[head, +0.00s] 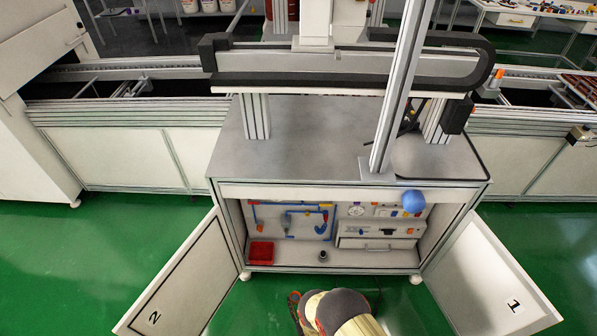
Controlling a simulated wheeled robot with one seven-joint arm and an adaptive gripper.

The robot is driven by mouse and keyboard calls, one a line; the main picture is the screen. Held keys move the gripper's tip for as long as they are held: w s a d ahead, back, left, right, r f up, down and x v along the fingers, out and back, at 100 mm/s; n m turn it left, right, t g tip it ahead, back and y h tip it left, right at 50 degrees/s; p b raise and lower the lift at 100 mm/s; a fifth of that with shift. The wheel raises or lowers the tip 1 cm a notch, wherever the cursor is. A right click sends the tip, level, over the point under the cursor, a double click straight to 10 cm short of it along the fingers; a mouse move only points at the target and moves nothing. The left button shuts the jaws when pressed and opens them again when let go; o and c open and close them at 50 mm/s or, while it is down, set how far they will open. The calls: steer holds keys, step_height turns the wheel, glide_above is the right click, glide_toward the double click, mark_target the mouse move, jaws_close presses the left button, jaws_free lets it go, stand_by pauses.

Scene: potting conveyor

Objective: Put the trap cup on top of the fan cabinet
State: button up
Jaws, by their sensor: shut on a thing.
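The cabinet with open doors (300,145), which I take for the fan cabinet, stands ahead with a flat grey top. A small round part like a fan (357,211) shows inside it. A small dark cup-shaped thing (323,256) stands upright on its floor, near the middle; I cannot tell if it is the trap cup. My arm comes up from the bottom edge, in front of the cabinet. My gripper and anything it holds do not show clearly; the arm's rounded links hide that area.
Doors marked 2 (160,285) and 1 (495,280) stand open left and right. A red bin (261,253) sits inside at left, a drawer unit (377,243) at right. A post (400,90) and a gantry beam (330,85) rise over the top; its front left is clear.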

steer(key=shift+w+a+r, duration=0.15)
steer(key=shift+w+r, duration=0.15)
steer(key=shift+w, duration=0.4)
steer(key=w+d+r+m+h, duration=0.15)
steer(key=w+r, duration=0.25)
steer(key=r, duration=0.5)
steer(key=w+d+r, duration=0.3)
steer(key=w+r, duration=0.2)
steer(key=r, duration=0.3)
steer(key=w+d+r+h, duration=0.15)
steer(key=w+r, duration=0.25)
steer(key=r, duration=0.5)
steer(key=s+d+r, duration=0.2)
steer(key=d+r, duration=0.2)
steer(key=r, duration=0.5)
steer(key=s+d+r+m+h, duration=0.1)
steer(key=s+d+r, duration=0.2)
steer(key=r, duration=0.6)
steer(key=s+d+r+m, duration=0.1)
steer(key=s+d+r, duration=0.2)
steer(key=d+r, duration=0.4)
step_height(320, 180, up, 3)
steer(key=shift+s+f+t+h, duration=0.1)
steer(key=shift+s+t+h, duration=0.05)
steer(key=shift+t+h, duration=0.25)
steer(key=shift+m, duration=0.25)
